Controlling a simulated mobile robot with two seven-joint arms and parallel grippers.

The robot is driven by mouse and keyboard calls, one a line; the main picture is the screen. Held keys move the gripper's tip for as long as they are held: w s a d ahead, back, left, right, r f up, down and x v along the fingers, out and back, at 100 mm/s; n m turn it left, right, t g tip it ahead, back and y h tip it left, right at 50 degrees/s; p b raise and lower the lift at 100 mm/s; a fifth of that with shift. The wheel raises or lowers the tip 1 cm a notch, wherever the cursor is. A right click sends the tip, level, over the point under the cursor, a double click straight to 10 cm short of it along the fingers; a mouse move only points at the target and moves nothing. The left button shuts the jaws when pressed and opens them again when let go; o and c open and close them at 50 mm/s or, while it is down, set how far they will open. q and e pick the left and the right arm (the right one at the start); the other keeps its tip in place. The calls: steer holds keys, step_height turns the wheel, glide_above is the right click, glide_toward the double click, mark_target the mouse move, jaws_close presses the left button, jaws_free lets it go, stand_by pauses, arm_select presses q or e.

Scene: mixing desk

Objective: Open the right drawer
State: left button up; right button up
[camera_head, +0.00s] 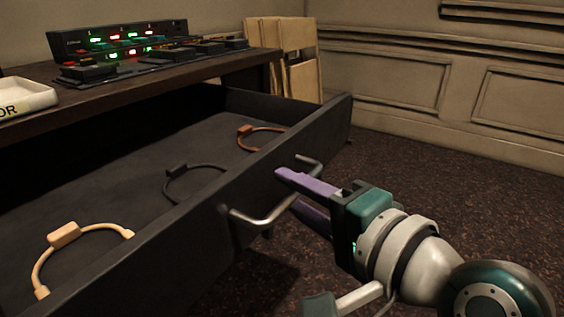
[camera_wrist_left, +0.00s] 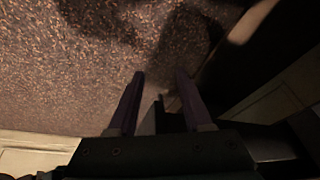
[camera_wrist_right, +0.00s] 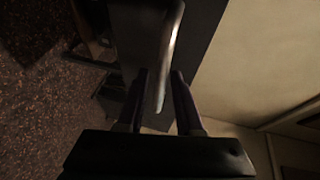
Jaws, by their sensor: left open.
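The right drawer (camera_head: 290,160) is a dark drawer standing pulled out from under the desk, its inside showing in the head view. Its curved metal handle (camera_head: 262,219) is on the front panel; it also shows in the right wrist view (camera_wrist_right: 169,50). My right gripper (camera_head: 284,189) is at the handle, its purple fingers on either side of the bar. In the right wrist view (camera_wrist_right: 158,72) the fingers are apart, with a gap beside the bar. My left gripper (camera_wrist_left: 160,74) shows only in the left wrist view, open and empty above the carpet.
Cable loops, tan (camera_head: 65,235), dark (camera_head: 185,176) and brown (camera_head: 262,130), lie in the drawer. A mixing console (camera_head: 125,40) and a white tray (camera_head: 22,96) are on the desk. Boards (camera_head: 290,50) lean behind it. Carpet (camera_head: 440,190) is clear at the right.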

steer(key=shift+o, duration=0.6)
steer(key=shift+s+r, duration=0.1)
steer(key=shift+s+d, duration=0.2)
steer(key=shift+s, duration=0.05)
steer(key=p+v, duration=0.2)
steer(key=v, duration=0.7)
steer(key=shift+p, duration=0.4)
